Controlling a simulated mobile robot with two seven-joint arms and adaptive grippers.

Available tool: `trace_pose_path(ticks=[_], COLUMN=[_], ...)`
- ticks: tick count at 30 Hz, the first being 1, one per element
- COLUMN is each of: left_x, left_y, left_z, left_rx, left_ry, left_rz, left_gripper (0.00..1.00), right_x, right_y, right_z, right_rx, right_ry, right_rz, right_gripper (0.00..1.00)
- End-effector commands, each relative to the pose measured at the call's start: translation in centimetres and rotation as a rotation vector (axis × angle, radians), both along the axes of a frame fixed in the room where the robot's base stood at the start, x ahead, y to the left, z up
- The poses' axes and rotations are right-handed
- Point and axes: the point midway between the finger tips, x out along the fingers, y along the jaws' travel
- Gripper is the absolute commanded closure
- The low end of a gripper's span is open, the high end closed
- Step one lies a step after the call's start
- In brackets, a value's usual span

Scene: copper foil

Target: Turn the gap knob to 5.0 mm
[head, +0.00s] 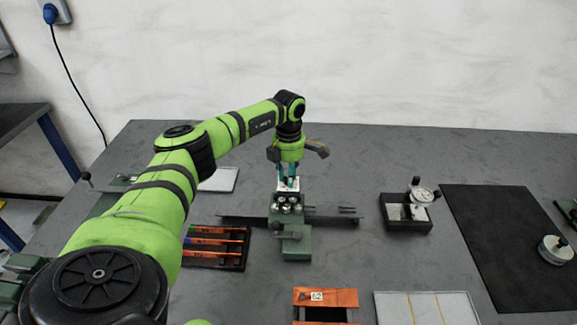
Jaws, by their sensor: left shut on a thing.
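The green metal device (296,245) stands on the grey table, with small round metal parts (290,204) on its top. A white plate (281,187) shows at its back. My left gripper (288,183) points straight down at the back of this device, with its teal fingers close together. It is shut on a small part there, which I take to be the gap knob. The fingers hide most of it, and I cannot read any gap setting from here. My right gripper is not in view.
A dark bar (240,219) runs along the device's sides. To the left is a rack with orange-handled tools (218,240).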

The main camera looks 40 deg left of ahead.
Motion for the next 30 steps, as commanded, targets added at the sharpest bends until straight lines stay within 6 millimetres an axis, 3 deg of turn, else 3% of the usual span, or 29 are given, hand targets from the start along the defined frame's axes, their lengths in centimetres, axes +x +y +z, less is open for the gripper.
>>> trace_pose_path(ticks=[30], left_x=[0.0], left_y=[0.0], left_z=[0.2], left_rx=[-0.001], left_ry=[-0.002], left_rz=[0.966], left_gripper=[1.00], right_x=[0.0], right_y=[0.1], right_z=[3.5], right_rx=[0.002], right_ry=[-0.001], right_rz=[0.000], right_gripper=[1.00])
